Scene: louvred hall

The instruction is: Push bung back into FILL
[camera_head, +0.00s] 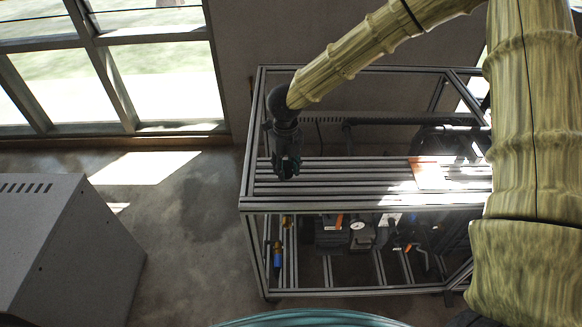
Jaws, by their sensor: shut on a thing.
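My gripper (286,170) is dark and points down at the left end of the aluminium-framed rig (330,205), in front of its slatted deck. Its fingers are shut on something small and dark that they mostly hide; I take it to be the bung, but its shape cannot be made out. I cannot tell from this view whether it touches anything below. No FILL marking can be read, and no opening can be made out near the fingertips.
An orange and white plate (430,173) lies on the deck. A round gauge (357,226) and a blue-and-yellow fitting (277,256) sit below it. Frame bars surround my gripper. A grey vented cabinet (65,250) stands left, with clear floor (185,235) between. Windows (160,75) are behind.

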